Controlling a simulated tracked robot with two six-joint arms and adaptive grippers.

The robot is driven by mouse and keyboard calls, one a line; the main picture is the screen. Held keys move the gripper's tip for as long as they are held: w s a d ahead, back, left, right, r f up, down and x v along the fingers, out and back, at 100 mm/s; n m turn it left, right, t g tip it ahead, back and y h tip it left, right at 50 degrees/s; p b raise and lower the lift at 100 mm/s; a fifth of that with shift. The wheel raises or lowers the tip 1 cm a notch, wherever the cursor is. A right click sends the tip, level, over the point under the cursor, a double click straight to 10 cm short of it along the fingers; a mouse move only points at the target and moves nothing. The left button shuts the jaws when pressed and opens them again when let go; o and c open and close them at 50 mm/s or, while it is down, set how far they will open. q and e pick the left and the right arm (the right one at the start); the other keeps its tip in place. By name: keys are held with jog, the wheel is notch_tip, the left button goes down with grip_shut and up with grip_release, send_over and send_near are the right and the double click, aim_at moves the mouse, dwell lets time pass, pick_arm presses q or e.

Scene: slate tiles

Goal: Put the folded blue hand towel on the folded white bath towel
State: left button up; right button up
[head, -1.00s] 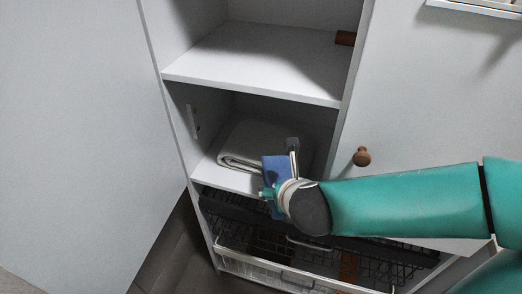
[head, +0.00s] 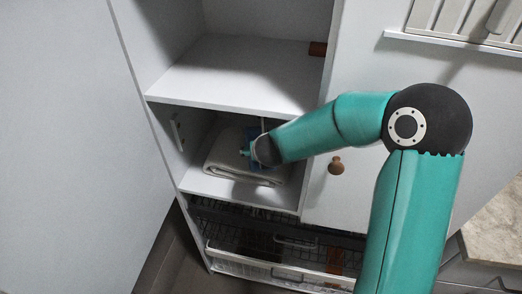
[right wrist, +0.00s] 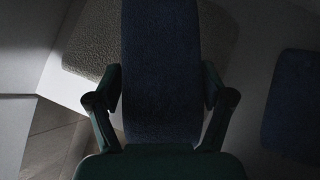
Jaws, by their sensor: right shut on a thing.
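The folded white bath towel (head: 228,170) lies on the middle shelf of the open cupboard in the head view. It also shows behind the blue towel in the right wrist view (right wrist: 92,48). My right gripper (right wrist: 162,82) is shut on the folded blue hand towel (right wrist: 162,50), one finger on each side. In the head view, the gripper is inside the shelf space over the white towel, and my wrist hides most of the blue towel (head: 254,132). I cannot tell whether the two towels touch. My left gripper is not in view.
The upper shelf (head: 240,75) is above the gripper. A wire basket drawer (head: 270,268) is below. A closed door with a round wooden knob (head: 336,166) stands to the right. A dark blue patch (right wrist: 295,100) at the wrist view's right is unclear.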

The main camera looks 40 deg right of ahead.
jog(key=shift+w+d, duration=0.25)
jog(key=shift+w, duration=0.3)
jog(key=shift+f+b, duration=0.45)
jog(key=shift+f, duration=1.3)
jog(key=shift+f, duration=0.1)
jog(key=o, duration=1.4)
